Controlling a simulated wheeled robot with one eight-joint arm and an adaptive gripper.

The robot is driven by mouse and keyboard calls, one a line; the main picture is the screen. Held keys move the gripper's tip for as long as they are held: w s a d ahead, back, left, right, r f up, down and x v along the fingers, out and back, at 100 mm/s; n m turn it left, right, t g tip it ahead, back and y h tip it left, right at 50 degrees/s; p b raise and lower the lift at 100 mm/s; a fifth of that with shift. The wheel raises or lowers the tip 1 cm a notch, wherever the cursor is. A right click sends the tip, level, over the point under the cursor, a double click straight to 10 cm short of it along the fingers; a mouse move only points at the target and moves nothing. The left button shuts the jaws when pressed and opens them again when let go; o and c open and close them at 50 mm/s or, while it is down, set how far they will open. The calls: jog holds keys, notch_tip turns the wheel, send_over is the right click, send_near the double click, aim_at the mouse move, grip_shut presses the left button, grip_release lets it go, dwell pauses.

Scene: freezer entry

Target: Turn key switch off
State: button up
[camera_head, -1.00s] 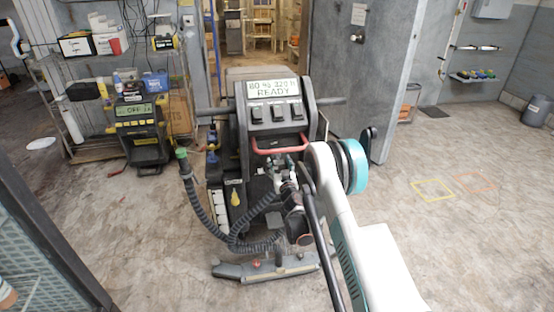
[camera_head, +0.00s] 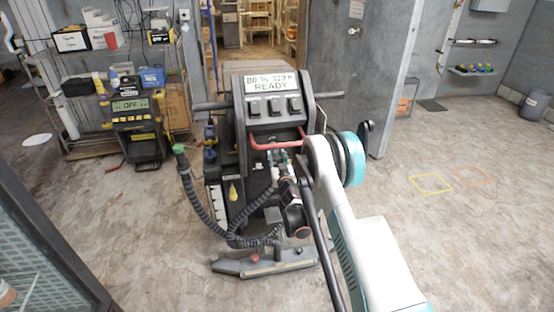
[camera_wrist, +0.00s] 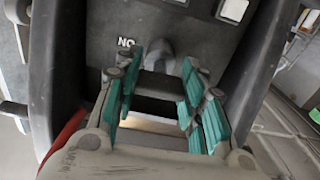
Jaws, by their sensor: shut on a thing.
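The key switch (camera_wrist: 161,50) is a grey knob on the dark panel in the wrist view, beside white lettering that looks like "NO". My gripper (camera_wrist: 163,64) has its teal-padded fingers on either side of the knob and is shut on it. In the head view my gripper (camera_head: 278,160) is at the panel below the red handle bar (camera_head: 277,143). The key switch is hidden there by the gripper and bar.
A battery charger (camera_head: 137,125) showing OFF stands by a loaded shelf (camera_head: 95,95) at the left. The machine's black hose (camera_head: 193,205) and squeegee bar (camera_head: 265,263) are near my arm. Open floor with yellow markings (camera_head: 430,184) lies to the right.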

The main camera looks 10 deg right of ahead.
jog(key=n, duration=0.8)
jog(key=shift+n, duration=0.3)
jog(key=n, duration=0.4)
jog(key=shift+n, duration=0.3)
jog(key=n, duration=0.4)
jog(key=shift+n, duration=0.3)
jog(key=o, duration=1.1)
jog(key=shift+c, duration=0.2)
